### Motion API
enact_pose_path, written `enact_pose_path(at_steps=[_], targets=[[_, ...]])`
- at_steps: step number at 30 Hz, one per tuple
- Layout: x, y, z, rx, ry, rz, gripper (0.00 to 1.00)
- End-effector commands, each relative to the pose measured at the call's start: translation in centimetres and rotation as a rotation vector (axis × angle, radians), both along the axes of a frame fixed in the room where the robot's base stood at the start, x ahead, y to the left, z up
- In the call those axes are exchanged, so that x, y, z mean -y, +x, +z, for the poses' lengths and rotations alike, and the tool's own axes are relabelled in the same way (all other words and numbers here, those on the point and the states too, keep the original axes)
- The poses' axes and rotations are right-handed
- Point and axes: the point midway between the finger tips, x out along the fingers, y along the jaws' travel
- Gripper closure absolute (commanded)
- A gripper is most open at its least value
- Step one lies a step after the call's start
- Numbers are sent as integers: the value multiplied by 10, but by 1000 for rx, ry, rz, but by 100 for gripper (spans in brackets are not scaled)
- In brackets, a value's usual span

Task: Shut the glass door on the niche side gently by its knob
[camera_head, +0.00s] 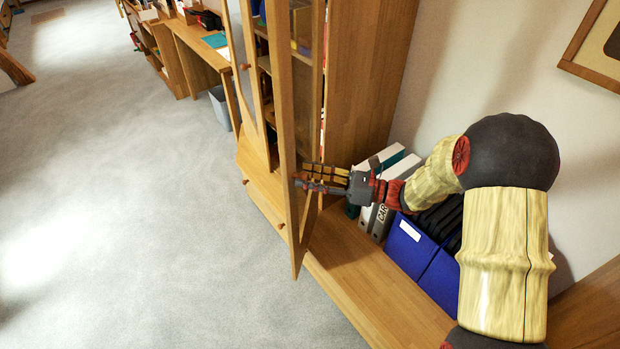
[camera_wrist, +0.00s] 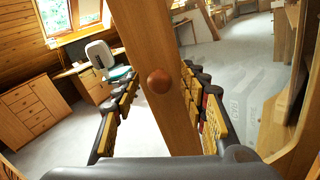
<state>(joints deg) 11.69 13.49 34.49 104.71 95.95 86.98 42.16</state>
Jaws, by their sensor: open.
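The niche-side glass door (camera_head: 286,130) stands open, swung out from the tall wooden cabinet (camera_head: 372,70). In the wrist view, its wooden frame (camera_wrist: 150,40) runs at a slant down the middle, and its round brown knob (camera_wrist: 159,80) faces me. My gripper (camera_head: 302,180) is open beside the door frame in the head view. In the wrist view, its yellow-padded fingers (camera_wrist: 165,108) lie on either side of the frame, with the knob between them in the picture. I cannot tell whether they touch. The knob is not visible in the head view.
The niche right of the cabinet holds binders (camera_head: 378,218) and blue boxes (camera_head: 410,247) on a low wooden ledge (camera_head: 372,290), close below my arm. Another door knob (camera_head: 245,67) shows to the left. Drawer knobs (camera_head: 281,226) are lower down. The grey carpet (camera_head: 120,200) is clear.

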Motion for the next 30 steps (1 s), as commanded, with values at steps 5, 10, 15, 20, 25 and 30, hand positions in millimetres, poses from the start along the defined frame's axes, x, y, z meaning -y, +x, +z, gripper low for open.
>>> enact_pose_path(at_steps=[5, 10, 15, 20, 25, 30], targets=[[0, 0, 0, 0, 0, 0, 59], [0, 0, 0, 0, -1, 0, 68], [0, 0, 0, 0, -1, 0, 78], [0, 0, 0, 0, -1, 0, 87], [0, 0, 0, 0, -1, 0, 97], [1, 0, 0, 0, -1, -1, 100]])
